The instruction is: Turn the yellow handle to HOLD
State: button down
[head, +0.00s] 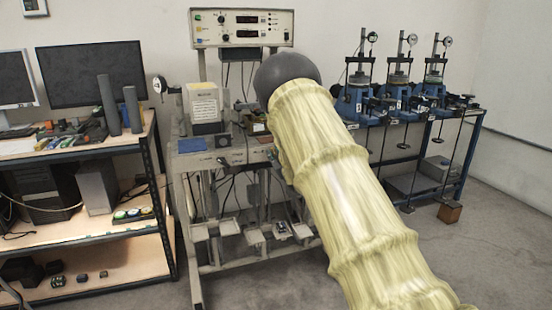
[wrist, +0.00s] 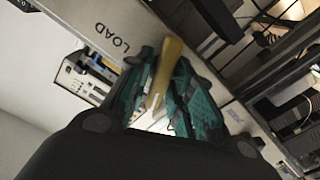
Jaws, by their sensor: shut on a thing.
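In the wrist view, the yellow handle (wrist: 170,62) stands between the teal-padded fingers of my gripper (wrist: 166,92). My gripper is shut on the handle, whose top end sticks out past the fingertips. The handle is in front of a pale grey panel bar. The word LOAD (wrist: 113,38) is printed on the bar, to the left of the handle. Part of another marking shows at the right of my fingers, too small to read. I cannot see a HOLD label. In the head view, my arm hides the gripper and the handle.
The grey test frame (head: 205,255) stands in the middle, with a control box (head: 242,28) on top. A wooden workbench (head: 85,147) with monitors is on the left. A blue bench (head: 455,122) with several blue devices is on the right. Some floor between them is clear.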

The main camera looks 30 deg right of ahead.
jog(key=shift+f+n+b, duration=0.2)
jog(key=shift+n+b, duration=0.35)
jog(key=shift+n, duration=1.35)
jog(key=c, duration=1.4)
grip_release()
jog(key=shift+c, duration=0.2)
jog(key=shift+r, duration=0.1)
jog(key=shift+s+a, duration=0.1)
jog(key=v, duration=1.2)
